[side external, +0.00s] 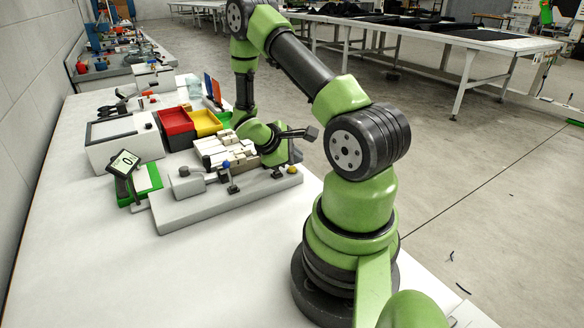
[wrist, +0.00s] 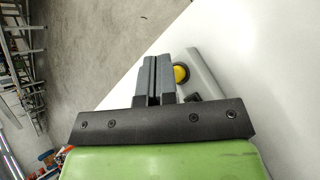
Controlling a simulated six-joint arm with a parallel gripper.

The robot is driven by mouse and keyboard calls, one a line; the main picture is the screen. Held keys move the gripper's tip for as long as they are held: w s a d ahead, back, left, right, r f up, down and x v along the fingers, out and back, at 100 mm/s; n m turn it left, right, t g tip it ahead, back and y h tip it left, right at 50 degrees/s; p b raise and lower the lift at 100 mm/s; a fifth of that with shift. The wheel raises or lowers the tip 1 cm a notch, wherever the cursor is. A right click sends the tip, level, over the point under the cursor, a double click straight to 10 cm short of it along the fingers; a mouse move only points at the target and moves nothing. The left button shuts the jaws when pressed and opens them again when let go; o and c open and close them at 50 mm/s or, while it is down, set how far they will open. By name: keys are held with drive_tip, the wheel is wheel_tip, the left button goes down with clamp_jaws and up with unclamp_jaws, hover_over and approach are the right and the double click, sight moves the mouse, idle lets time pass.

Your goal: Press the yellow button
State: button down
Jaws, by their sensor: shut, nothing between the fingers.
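The yellow button (side external: 291,170) is a small round knob on the right end of the grey machine base (side external: 205,209) in the side view. In the wrist view the yellow button (wrist: 181,73) shows just to the right of my fingers, in a dark ring on the grey base. My gripper (wrist: 156,62) has its two grey fingers together with nothing between them. In the side view my gripper's end is close behind and above the button, partly hidden by my own wrist. I cannot tell the exact height of the fingertips over the button.
A blue-topped lever (side external: 227,166) and light blocks (side external: 218,150) stand on the base left of the button. A red bin (side external: 175,125) and a yellow bin (side external: 205,122) stand behind. A small display (side external: 124,162) is at the left. The white table in front is clear.

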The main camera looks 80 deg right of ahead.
sight(293, 170)
drive_tip(key=shift+r, duration=2.55)
drive_tip(key=shift+w, duration=0.1)
drive_tip(key=shift+r, duration=0.1)
drive_tip(key=w+a+r+m+t+y, duration=0.1)
drive_tip(key=w+a+r+m+t, duration=0.15)
drive_tip(key=a+r, duration=0.35)
drive_tip(key=w+a+r+m+t+y, duration=0.1)
drive_tip(key=a+r+m+t, duration=0.15)
drive_tip(key=a+r, duration=0.35)
drive_tip(key=s+a+r+t+y, duration=0.2)
drive_tip(key=a+r+t+y, duration=0.1)
drive_tip(key=a, duration=0.5)
drive_tip(key=s+a+r+t+y, duration=0.2)
drive_tip(key=a+r+t+y, duration=0.2)
drive_tip(key=a, duration=0.5)
drive_tip(key=shift+r+t, duration=0.6)
drive_tip(key=shift+r, duration=0.1)
